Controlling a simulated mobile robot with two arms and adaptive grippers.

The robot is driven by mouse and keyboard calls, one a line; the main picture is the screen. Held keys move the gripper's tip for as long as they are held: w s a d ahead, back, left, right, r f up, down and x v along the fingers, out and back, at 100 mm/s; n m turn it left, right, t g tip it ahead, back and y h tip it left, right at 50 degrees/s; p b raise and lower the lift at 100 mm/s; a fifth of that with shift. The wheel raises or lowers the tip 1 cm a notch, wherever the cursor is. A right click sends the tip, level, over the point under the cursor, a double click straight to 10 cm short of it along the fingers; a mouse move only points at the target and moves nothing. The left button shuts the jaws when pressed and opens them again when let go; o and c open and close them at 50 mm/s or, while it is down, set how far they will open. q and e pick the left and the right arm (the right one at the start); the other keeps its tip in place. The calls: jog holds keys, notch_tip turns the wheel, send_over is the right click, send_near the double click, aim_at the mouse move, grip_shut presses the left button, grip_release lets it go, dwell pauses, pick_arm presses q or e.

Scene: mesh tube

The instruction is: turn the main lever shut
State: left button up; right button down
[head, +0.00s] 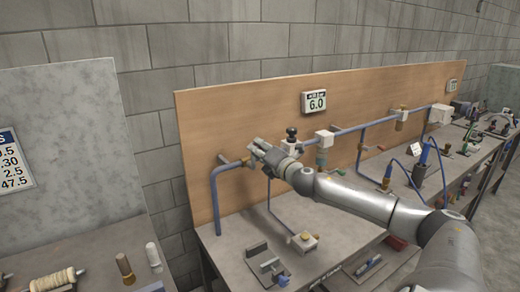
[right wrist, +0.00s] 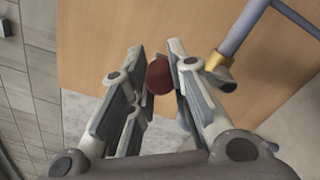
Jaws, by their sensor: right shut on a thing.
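The dark red grip of the main lever (right wrist: 159,77) shows between the fingers of my right gripper (right wrist: 157,80) in the right wrist view. The fingers are shut on it. In the head view my right gripper (head: 259,151) is up against the blue pipe in front of the wooden board, and it hides the lever there. How far the lever is turned cannot be told. My left gripper is not in view.
A blue pipe (head: 215,202) bends down to the bench left of my gripper. A gauge reading 6.0 (head: 316,103) hangs above. Small fixtures (head: 265,264) stand on the bench below.

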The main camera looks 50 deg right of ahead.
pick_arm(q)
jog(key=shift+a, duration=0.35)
pick_arm(e)
jog(key=shift+r, duration=0.1)
